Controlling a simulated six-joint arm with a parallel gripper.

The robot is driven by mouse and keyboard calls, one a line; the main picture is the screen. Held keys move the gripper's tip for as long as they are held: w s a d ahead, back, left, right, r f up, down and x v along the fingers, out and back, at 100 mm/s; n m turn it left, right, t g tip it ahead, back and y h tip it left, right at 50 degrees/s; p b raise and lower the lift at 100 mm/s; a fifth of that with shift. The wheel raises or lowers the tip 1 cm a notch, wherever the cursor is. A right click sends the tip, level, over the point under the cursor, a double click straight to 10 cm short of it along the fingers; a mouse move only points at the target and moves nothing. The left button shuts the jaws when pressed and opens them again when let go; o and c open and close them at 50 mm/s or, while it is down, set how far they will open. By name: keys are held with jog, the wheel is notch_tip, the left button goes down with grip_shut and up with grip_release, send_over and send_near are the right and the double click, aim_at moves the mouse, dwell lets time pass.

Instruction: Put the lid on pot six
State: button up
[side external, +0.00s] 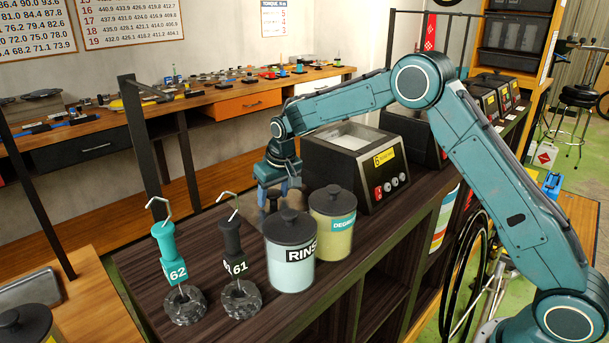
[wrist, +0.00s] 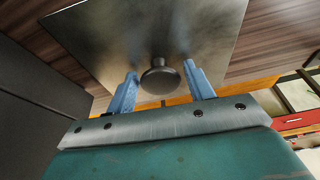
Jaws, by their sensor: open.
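Pot six (side external: 352,168) is a black box-shaped pot with a yellow "6" label on its front; its top is uncovered and shows a pale surface inside. The lid (wrist: 105,40) is a square grey metal plate with a round dark knob (wrist: 160,78), seen in the wrist view over the dark wood. My gripper (wrist: 160,70) is open, with one blue finger on each side of the knob and gaps between. In the side view my gripper (side external: 272,192) points down left of pot six, behind the canisters, which hide the lid there.
The rinse canister (side external: 290,262) and the degreaser canister (side external: 333,225) stand in front of my gripper. More pots (side external: 487,100) stand behind pot six. The counter's (side external: 205,225) left end has bare room.

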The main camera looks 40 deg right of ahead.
aim_at(271, 190)
jog(key=shift+c, duration=0.2)
jog(key=c, duration=0.8)
jog(key=shift+r, duration=0.1)
jog(key=shift+r, duration=0.1)
jog(key=shift+r, duration=1.9)
